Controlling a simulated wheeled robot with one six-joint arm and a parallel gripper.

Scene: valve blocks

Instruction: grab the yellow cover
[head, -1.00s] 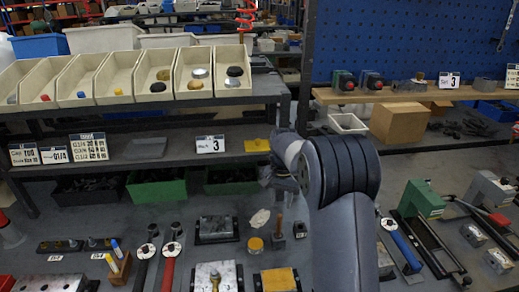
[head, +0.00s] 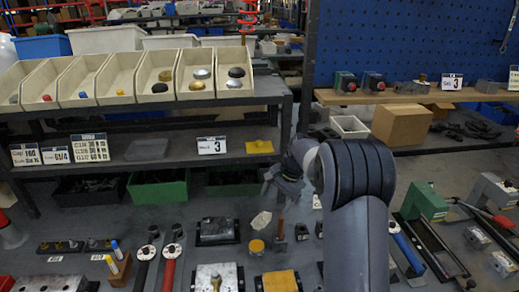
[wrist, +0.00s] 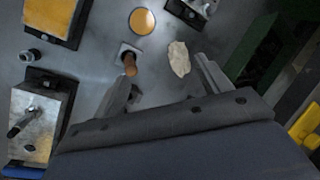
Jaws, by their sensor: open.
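Two flat yellow pieces could be the yellow cover. One yellow plate (head: 259,147) lies at the right end of the dark middle shelf, and a yellow part (wrist: 306,127) at the right edge of the wrist view may be the same one. Another yellow plate (head: 280,281) sits on a dark base on the bench; it also shows at top left in the wrist view (wrist: 52,17). My gripper (head: 272,185) is below and in front of the shelf plate, above the bench. In the wrist view its fingers (wrist: 162,84) are apart with nothing between them.
A round yellow-topped piece (head: 256,247), a wooden-handled tool (head: 280,230) and a pale lump (head: 261,221) stand below my gripper. A green bin (head: 158,188) is under the shelf. A dark shelf post (head: 305,82) rises behind my arm. Cream bins (head: 212,94) fill the shelf above.

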